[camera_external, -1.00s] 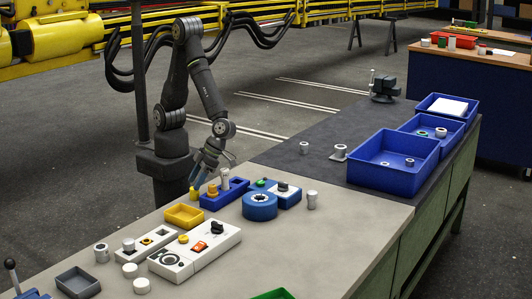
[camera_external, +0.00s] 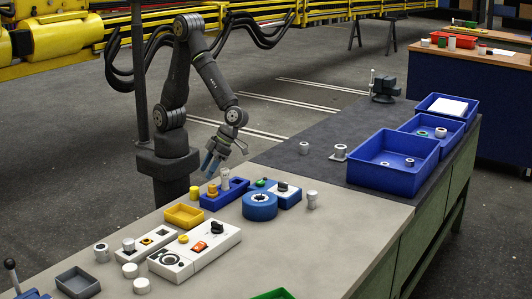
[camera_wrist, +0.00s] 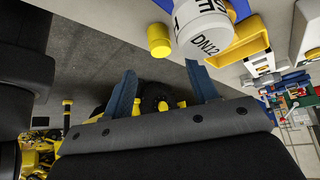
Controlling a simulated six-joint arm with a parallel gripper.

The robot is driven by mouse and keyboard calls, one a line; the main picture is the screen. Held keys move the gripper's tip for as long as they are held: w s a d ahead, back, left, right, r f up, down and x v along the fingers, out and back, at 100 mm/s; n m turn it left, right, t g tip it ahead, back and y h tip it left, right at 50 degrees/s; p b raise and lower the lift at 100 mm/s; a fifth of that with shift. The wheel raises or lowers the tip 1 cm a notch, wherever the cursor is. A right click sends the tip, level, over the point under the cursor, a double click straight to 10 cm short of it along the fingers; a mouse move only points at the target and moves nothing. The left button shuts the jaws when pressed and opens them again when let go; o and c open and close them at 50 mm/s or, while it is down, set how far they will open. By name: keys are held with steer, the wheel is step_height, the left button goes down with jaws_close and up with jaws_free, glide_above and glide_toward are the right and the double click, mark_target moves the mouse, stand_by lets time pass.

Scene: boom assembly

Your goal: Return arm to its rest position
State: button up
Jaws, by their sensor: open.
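My gripper (camera_external: 211,163) is above the far edge of the light grey bench, just left of and above the blue block (camera_external: 222,195) that holds a white cylinder (camera_external: 225,179) and a yellow piece (camera_external: 212,189). In the wrist view my gripper (camera_wrist: 163,92) shows two blue fingers spread apart with nothing between them. The white cylinder marked "DN12" (camera_wrist: 203,35) is close beyond the fingers, near the top of that view, and does not touch them. A small yellow cylinder (camera_wrist: 159,40) is beside it.
A blue ring part (camera_external: 260,206), a yellow tray (camera_external: 184,215) and a white control box (camera_external: 195,248) stand on the bench. Blue bins (camera_external: 395,180) stand on the dark bench at right. The floor (camera_external: 70,160) left of my arm is clear.

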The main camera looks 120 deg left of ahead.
steer(key=x, duration=0.8)
steer(key=shift+s+d+f, duration=0.1)
steer(key=shift+s+f, duration=0.1)
steer(key=shift+f, duration=0.15)
step_height(320, 180, up, 5)
steer(key=shift+s+d+f, duration=0.15)
steer(key=shift+s, duration=0.05)
steer(key=s+d+r, duration=0.5)
steer(key=s+r, duration=0.2)
steer(key=s, duration=0.3)
step_height(320, 180, up, 5)
steer(key=n+t+h, duration=0.1)
steer(key=n+t, duration=0.2)
steer(key=n, duration=0.3)
glide_above(197, 188)
steer(key=w, duration=0.7)
steer(key=w+a+n+t, duration=0.3)
steer(key=w+a+n, duration=0.2)
steer(key=w+a, duration=0.7)
steer(key=shift+w+a+r+n+y, duration=0.2)
steer(key=shift+w+r+n+y, duration=0.2)
steer(key=shift+w, duration=0.2)
steer(key=shift+s+d, duration=0.1)
